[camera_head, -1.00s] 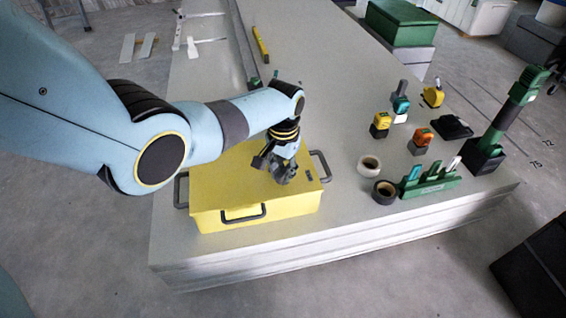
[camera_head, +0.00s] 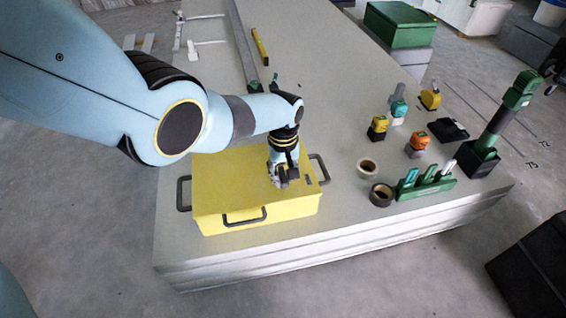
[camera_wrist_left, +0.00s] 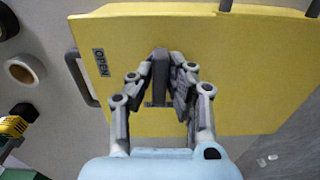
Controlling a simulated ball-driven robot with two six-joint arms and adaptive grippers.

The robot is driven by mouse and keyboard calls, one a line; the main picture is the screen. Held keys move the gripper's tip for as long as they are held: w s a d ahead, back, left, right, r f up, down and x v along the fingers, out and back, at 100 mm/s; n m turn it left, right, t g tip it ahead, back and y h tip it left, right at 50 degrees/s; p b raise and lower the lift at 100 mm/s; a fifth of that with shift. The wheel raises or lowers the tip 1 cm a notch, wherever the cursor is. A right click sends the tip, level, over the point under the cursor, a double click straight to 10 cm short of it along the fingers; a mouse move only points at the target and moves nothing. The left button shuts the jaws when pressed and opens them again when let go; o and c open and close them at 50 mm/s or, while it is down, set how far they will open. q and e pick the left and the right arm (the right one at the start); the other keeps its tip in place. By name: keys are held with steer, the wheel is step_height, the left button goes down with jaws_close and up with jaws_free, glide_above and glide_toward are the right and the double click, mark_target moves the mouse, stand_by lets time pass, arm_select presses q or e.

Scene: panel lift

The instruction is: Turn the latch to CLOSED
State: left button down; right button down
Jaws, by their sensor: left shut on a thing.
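The yellow box (camera_head: 235,185) sits on the pale stack of panels with dark handles on its sides. A dark grey latch handle (camera_wrist_left: 160,68) stands on its lid. My left gripper (camera_head: 282,181) is over the right part of the lid. In the wrist view my left gripper (camera_wrist_left: 165,82) is shut on the latch, with one finger on each side. The "OPEN" label (camera_wrist_left: 101,62) is left of the latch there. A second label (camera_wrist_left: 157,104) lies between the fingers, partly hidden and unreadable. My right gripper is not in view.
Two tape rolls (camera_head: 381,193), a green rack (camera_head: 425,186) and several small coloured tools stand right of the box. A yellow level (camera_head: 260,46) and white brackets (camera_head: 192,46) lie farther back. The panel surface behind the box is mostly clear.

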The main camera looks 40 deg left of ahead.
mark_target(283, 176)
arm_select(q)
steer(key=shift+n, duration=0.3)
stand_by(0.4)
steer(key=c, duration=1.3)
jaws_free()
steer(key=shift+r, duration=0.25)
step_height(283, 176, up, 12)
steer(key=shift+f, duration=0.2)
steer(key=shift+f, duration=0.1)
